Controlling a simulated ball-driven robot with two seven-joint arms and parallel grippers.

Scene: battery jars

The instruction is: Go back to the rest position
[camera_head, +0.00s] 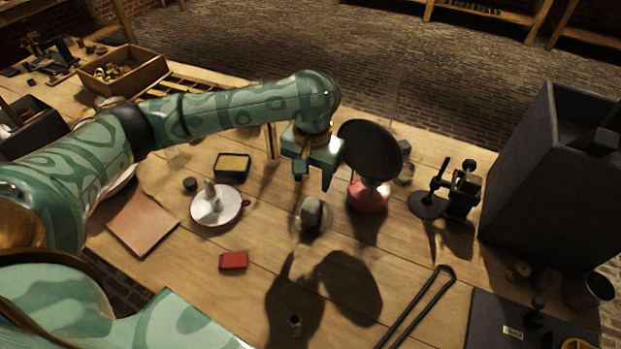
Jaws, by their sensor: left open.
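My left gripper (313,180) hangs over the middle of the wooden table (190,265), with its arm reaching in from the left. Its two fingers point down, apart, with nothing seen between them. Below it, apart from the fingertips, a small grey rounded object (312,212) stands on the table. A white saucer (231,212) with a small pale upright object (211,190) on it is to the left. My right gripper is not in view.
A dark round plate on a red base (368,196) stands close right of the gripper. A black stand (462,190) and a large dark box (545,175) are farther right. A red block (233,260) and black tongs (420,305) lie in front. A wooden crate (145,78) is back left.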

